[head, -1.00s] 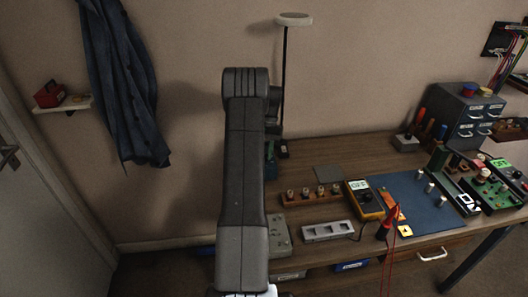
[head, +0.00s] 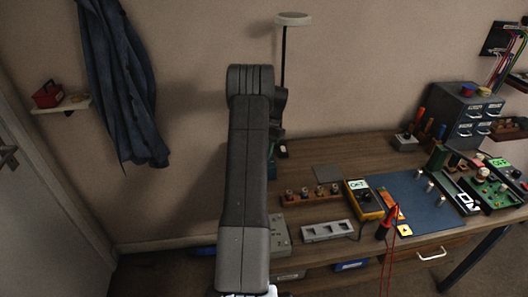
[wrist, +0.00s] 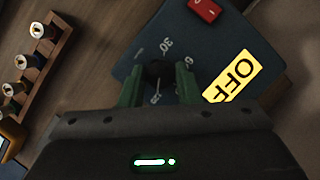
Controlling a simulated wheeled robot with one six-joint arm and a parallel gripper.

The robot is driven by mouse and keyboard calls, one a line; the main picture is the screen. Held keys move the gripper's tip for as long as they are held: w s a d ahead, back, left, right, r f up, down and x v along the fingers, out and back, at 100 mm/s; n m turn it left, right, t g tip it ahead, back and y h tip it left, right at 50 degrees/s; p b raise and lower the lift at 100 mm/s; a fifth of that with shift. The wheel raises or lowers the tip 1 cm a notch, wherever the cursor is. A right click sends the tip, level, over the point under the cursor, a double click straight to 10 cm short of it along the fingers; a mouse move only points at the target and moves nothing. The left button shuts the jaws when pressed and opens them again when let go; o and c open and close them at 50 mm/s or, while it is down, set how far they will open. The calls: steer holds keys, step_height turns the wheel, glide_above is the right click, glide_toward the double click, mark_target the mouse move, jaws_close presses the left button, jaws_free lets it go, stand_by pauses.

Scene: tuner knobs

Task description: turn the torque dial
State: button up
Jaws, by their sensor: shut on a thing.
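The torque dial (wrist: 158,72) is a small dark round knob on a dark blue-grey box (wrist: 225,45) in the wrist view. Pale numbers, among them 30, are printed around it. My gripper (wrist: 158,82) has its two green fingers on either side of the knob, shut on it. A yellow display reading OFF (wrist: 232,77) and a red switch (wrist: 205,9) are on the same box. In the head view my dark arm hides the gripper and the dial.
A rack of several capped pegs (wrist: 40,60) stands left in the wrist view. In the head view the wooden workbench (head: 350,155) holds a yellow meter (head: 363,200), a blue mat (head: 410,205), a grey slotted block (head: 327,231) and a drawer cabinet (head: 468,113).

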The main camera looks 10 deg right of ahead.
steer(key=o, duration=1)
steer(key=b+v, duration=0.1)
steer(key=v, duration=1.2)
steer(key=shift+w+d+r, duration=0.1)
steer(key=shift+r, duration=0.25)
steer(key=shift+f, duration=0.15)
steer(key=p+x, duration=0.1)
steer(key=x, duration=1.2)
steer(key=shift+f, duration=0.2)
